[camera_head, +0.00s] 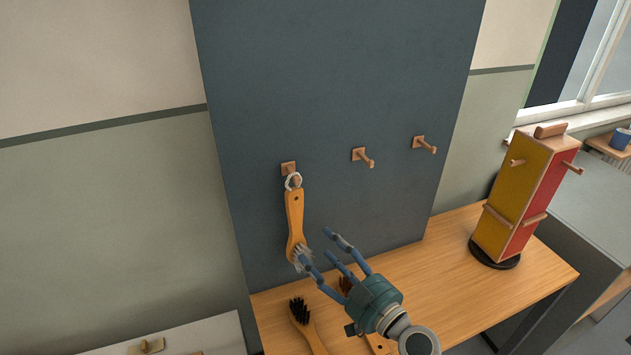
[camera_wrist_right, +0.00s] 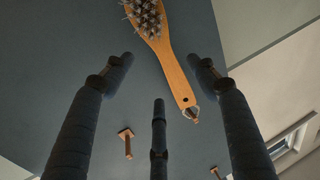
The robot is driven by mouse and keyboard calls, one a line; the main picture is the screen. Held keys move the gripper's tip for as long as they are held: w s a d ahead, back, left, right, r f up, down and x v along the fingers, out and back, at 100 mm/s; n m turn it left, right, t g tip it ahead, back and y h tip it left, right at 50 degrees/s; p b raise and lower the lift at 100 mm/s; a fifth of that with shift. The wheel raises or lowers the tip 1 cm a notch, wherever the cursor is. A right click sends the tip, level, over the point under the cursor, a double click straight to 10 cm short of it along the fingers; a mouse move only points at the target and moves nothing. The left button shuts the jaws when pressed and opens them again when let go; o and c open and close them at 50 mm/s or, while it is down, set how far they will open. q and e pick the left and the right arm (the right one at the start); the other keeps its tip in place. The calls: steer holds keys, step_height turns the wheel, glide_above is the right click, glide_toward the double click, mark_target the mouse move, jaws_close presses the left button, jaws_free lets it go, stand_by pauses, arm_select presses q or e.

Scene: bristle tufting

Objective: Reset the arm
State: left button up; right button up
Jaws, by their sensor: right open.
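My right gripper (camera_head: 322,248) is open, with its fingers spread and nothing between them. It is in front of the dark board, just right of the lower end of a hanging brush. That brush (camera_head: 294,214) has an orange wooden handle and pale grey bristles, and hangs by a ring from the left peg (camera_head: 290,170). In the right wrist view the brush (camera_wrist_right: 172,62) lies beyond the open fingers (camera_wrist_right: 160,70), apart from them as far as I can tell. My left gripper is not in view.
Two empty pegs (camera_head: 363,157) (camera_head: 425,145) are further right on the board (camera_head: 330,80). A dark-bristled brush (camera_head: 305,322) lies on the wooden table (camera_head: 440,275); another is partly hidden behind my gripper. A yellow and red pegged stand (camera_head: 515,205) is at the right.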

steer(key=s+f+g+h, duration=0.1)
steer(key=s+f+g, duration=0.6)
steer(key=s+f, duration=0.5)
steer(key=s+d+f+m+g+h, duration=0.2)
steer(key=s+d+m+h, duration=0.15)
steer(key=s+d, duration=0.5)
steer(key=s+d+f+m+g+h, duration=0.25)
steer(key=s+d+h, duration=0.35)
steer(key=s, duration=0.4)
step_height(320, 180, down, 30)
steer(key=s+d+g+b, duration=0.1)
steer(key=s+b, duration=0.1)
steer(key=b, duration=0.2)
steer(key=s+d+f+n+g+b, duration=0.1)
steer(key=s+d+f+b, duration=0.1)
steer(key=s+f, duration=1.4)
step_height(320, 180, down, 2)
steer(key=shift+s+d+f+y, duration=0.15)
steer(key=shift+s+d+y, duration=0.25)
steer(key=shift+d, duration=0.2)
